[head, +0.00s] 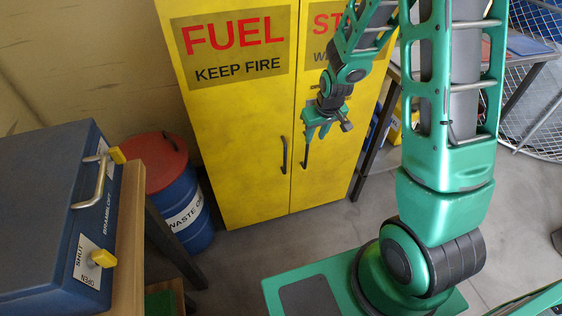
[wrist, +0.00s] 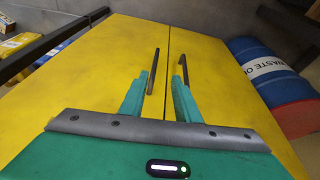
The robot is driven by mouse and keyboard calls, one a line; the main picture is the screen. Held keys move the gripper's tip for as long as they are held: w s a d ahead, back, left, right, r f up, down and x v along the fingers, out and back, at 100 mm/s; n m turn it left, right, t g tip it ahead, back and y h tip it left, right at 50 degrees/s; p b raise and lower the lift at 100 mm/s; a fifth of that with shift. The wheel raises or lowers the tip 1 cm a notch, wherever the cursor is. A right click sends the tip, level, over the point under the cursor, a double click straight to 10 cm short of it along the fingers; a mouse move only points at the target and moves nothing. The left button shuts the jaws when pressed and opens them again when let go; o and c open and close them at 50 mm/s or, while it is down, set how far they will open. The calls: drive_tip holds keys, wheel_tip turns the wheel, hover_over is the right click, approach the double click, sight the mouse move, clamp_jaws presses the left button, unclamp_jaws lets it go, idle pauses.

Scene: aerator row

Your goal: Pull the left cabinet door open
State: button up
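The yellow cabinet has two doors. The left door (head: 235,130) carries red FUEL lettering and a dark upright handle (head: 284,155) near the centre seam. In the wrist view, the picture is turned round, so the left door (wrist: 210,75) is on the right, with its handle (wrist: 183,68) by the tip of the right-hand finger. My gripper (head: 315,138) is open and empty, in front of the right door near that door's handle (head: 305,153). In the wrist view my gripper (wrist: 160,82) has its fingers apart, with the right door's handle (wrist: 153,72) showing between them. Contact cannot be told. Both doors look shut.
A blue and red waste drum (head: 178,190) stands left of the cabinet. A blue box (head: 50,220) with a metal handle sits on a bench at the left. A table (head: 520,50) and wire mesh are at the right. Grey floor before the left door looks clear.

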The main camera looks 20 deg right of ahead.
drive_tip(key=w+a+f+n+y, duration=0.1)
drive_tip(key=w+a+f, duration=0.3)
drive_tip(key=a+f, duration=0.35)
hover_over(285, 172)
drive_tip(key=shift+t, duration=0.4)
drive_tip(key=shift+w+f, duration=0.2)
drive_tip(key=shift+f, duration=2.5)
drive_tip(key=shift+w+f, duration=0.2)
drive_tip(key=shift+f, duration=2.45)
